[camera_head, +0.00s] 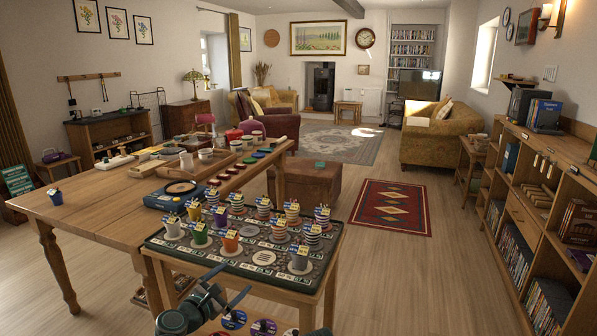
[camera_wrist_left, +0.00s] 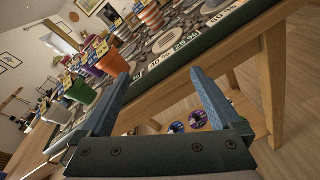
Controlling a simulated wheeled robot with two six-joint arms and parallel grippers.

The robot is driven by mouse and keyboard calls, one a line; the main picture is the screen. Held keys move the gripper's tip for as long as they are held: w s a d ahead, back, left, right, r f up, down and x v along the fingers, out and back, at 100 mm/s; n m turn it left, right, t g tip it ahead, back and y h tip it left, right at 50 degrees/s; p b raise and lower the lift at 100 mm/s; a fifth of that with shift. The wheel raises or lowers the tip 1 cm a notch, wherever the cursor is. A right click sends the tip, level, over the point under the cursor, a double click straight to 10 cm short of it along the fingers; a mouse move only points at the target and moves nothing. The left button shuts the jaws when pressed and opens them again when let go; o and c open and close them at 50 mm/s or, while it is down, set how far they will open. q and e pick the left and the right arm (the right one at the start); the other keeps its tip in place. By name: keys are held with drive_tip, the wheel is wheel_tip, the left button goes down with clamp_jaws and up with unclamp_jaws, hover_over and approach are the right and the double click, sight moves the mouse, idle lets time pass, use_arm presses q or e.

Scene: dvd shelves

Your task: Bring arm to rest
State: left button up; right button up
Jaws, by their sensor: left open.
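My left gripper (camera_head: 222,292) comes in at the bottom of the head view, in front of the near edge of the small table. Its two fingers also show in the left wrist view (camera_wrist_left: 160,98), spread apart with nothing between them. The fingers point toward the table's front edge and look clear of the cups. My right gripper is not in either view.
A long wooden table (camera_head: 100,205) with trays and small items joins behind. Several discs (camera_head: 263,327) lie on a lower shelf below the board. A bookcase (camera_head: 520,211) with DVDs stands at the right. Open wooden floor (camera_head: 420,285) lies between, with a red rug (camera_head: 392,207) beyond.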

use_arm(q)
drive_tip(key=s+d+f+m+g, duration=0.3)
drive_tip(key=s+f+m+g, duration=0.1)
drive_tip(key=f+m, duration=0.25)
drive_tip(key=s+d+f+m+g, duration=0.3)
drive_tip(key=d+f+m+g, duration=0.15)
drive_tip(key=m, duration=0.35)
drive_tip(key=s+a+f+m+g+y, duration=0.6)
drive_tip(key=s+a+f+m, duration=0.1)
drive_tip(key=s+m, duration=0.4)
drive_tip(key=s+d+m+y, duration=0.1)
drive_tip(key=s+d+m, duration=0.4)
drive_tip(key=d, duration=0.6)
wheel_tip(320, 180, up, 28)
drive_tip(key=n+p, duration=0.1)
drive_tip(key=p, duration=2.7)
drive_tip(key=shift+s+r+p, duration=0.25)
drive_tip(key=shift+s+p, duration=0.05)
drive_tip(key=shift+s, duration=0.05)
